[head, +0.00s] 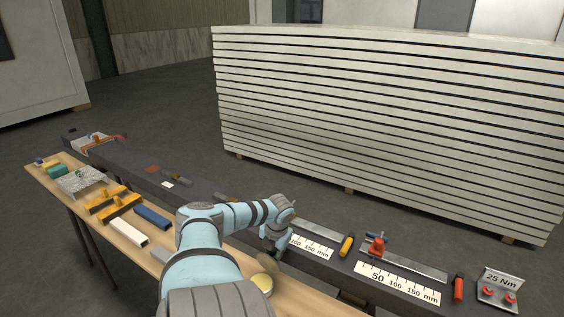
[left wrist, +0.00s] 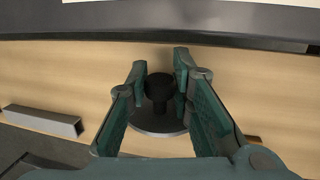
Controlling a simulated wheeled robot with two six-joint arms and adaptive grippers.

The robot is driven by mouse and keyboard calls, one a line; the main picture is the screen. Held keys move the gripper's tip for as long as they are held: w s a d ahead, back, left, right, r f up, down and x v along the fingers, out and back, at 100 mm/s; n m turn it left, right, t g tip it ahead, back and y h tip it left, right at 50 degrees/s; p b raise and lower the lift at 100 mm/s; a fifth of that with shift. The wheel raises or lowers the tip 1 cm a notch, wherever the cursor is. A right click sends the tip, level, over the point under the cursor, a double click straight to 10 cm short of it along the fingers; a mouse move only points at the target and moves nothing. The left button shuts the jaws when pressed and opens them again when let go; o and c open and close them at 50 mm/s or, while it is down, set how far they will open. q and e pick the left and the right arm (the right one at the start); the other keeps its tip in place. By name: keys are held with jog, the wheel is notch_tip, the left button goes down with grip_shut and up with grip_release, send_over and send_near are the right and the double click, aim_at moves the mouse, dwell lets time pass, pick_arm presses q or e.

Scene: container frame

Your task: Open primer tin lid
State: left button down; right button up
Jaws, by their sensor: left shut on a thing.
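My left gripper (head: 270,250) is over the front of the wooden bench, near its right part in the head view. In the left wrist view its two fingers (left wrist: 161,72) stand on either side of a black knob (left wrist: 159,88) and are shut on it. The knob rises from a round grey lid (left wrist: 158,126), partly hidden by the fingers. Whether the lid sits on a tin or is raised cannot be told. A round yellowish thing (head: 263,284) shows just below the gripper in the head view; I cannot tell if it is the tin. My right gripper is not in view.
The wooden bench (head: 147,262) holds a white bar (head: 128,232), a blue bar (head: 152,216) and yellow blocks (head: 106,197). A dark beam (head: 140,172) runs behind, with scale plates, a red clamp (head: 377,247) and tools. Stacked white panels (head: 380,120) stand beyond.

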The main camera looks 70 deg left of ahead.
pick_arm(q)
jog(key=shift+f, duration=0.15)
dwell(0.3)
jog(key=c, duration=1.4)
grip_release()
